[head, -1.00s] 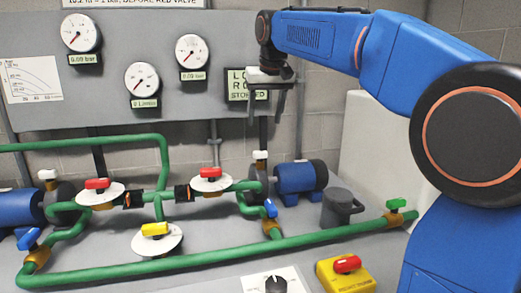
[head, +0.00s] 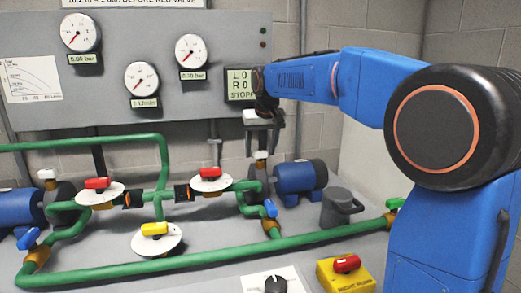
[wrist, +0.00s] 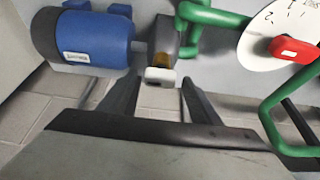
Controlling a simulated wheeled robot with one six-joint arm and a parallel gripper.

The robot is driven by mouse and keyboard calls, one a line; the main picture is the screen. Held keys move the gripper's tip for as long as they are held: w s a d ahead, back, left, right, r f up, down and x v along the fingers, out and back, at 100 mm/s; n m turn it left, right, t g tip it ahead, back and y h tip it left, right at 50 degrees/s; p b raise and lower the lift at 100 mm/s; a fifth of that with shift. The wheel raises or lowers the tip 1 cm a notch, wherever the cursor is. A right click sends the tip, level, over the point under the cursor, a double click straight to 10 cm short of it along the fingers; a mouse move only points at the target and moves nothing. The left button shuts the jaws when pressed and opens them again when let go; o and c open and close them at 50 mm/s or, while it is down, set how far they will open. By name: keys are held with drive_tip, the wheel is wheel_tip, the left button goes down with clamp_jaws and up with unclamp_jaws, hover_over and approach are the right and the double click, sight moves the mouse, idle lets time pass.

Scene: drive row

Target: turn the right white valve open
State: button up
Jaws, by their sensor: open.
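The right white valve (head: 261,155) is a small white handle on top of the pipework beside the right blue pump motor. It also shows in the wrist view (wrist: 160,75), in line with the gap between my fingertips and beyond them. My gripper (head: 263,146) points down just above the white valve in the head view. In the wrist view my gripper (wrist: 155,88) has its two dark fingers apart with nothing held between them. I cannot tell whether the fingers touch the valve. The left white valve (head: 47,174) sits by the left pump.
The right blue motor (head: 300,177) stands right of the valve, with a dark grey bucket (head: 342,206) near it. Green pipe (head: 248,197) and a red valve (head: 210,174) with a white dial lie to the left. The gauge panel (head: 120,105) stands behind.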

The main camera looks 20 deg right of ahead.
drive_tip(key=shift+c, duration=0.6)
drive_tip(key=c, duration=1)
drive_tip(key=shift+o, duration=0.4)
drive_tip(key=shift+n, duration=0.4)
drive_tip(key=n+y, duration=0.1)
drive_tip(key=n, duration=0.2)
drive_tip(key=shift+d+n+y, duration=0.2)
drive_tip(key=shift+n+y, duration=0.2)
drive_tip(key=n+g+y, duration=0.1)
drive_tip(key=n, duration=0.3)
drive_tip(key=shift+w+d, duration=0.1)
drive_tip(key=shift+w, duration=0.05)
drive_tip(key=n, duration=0.2)
drive_tip(key=n+g+y, duration=0.1)
drive_tip(key=n, duration=0.2)
drive_tip(key=shift+w+g, duration=0.15)
drive_tip(key=shift+g, duration=0.15)
drive_tip(key=n, duration=0.2)
drive_tip(key=n+g, duration=0.1)
drive_tip(key=n, duration=0.1)
drive_tip(key=shift+w+d+g+y, duration=0.1)
drive_tip(key=shift+g+y, duration=0.2)
drive_tip(key=shift+n, duration=0.3)
